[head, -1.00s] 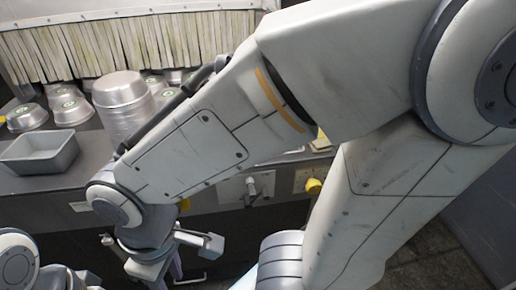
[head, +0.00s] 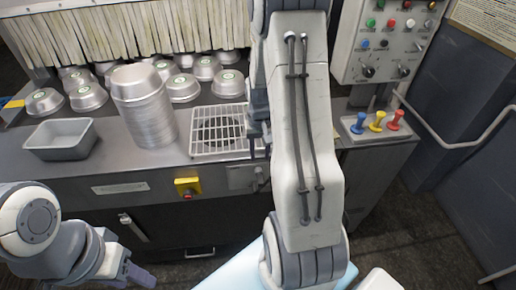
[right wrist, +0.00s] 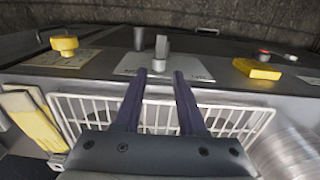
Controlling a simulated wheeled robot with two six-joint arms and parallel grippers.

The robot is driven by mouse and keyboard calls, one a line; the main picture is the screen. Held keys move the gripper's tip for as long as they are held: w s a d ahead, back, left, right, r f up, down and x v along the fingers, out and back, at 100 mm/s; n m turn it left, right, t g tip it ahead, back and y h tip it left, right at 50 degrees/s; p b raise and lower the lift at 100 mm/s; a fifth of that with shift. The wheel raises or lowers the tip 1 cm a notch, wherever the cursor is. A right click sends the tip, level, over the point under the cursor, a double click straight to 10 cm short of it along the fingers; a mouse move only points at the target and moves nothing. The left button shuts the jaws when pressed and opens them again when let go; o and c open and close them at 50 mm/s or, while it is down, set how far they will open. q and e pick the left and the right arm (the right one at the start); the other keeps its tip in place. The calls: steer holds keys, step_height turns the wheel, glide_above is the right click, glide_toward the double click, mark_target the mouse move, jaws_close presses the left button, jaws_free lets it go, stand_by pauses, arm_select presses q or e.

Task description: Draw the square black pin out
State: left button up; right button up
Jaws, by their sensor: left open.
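A pale plate (right wrist: 200,72) in the right wrist view carries an upright grey square-sided piece (right wrist: 161,47). It looks like the pin, though it shows grey rather than black. My right gripper (right wrist: 159,75) is open, its two dark fingers apart and pointing at this piece, which shows between and just beyond the tips. I cannot tell whether they touch it. A dark stub (right wrist: 140,38) stands just left of it. In the head view the plate (head: 240,177) is partly hidden by my right arm. My left gripper (head: 137,276) is open, low at the left, away from the plate.
A white grille (head: 216,130) lies on the counter by the plate. A yellow box with a red button (head: 187,187) and a yellow knob (right wrist: 64,45) flank the plate. A pan stack (head: 143,105), a grey tin (head: 61,139) and coloured levers (head: 377,122) stand on the counter.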

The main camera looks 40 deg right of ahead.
mark_target(259, 176)
step_height(259, 176, down, 10)
steer(key=shift+f+p, duration=0.1)
steer(key=shift+p, duration=0.5)
jaws_close()
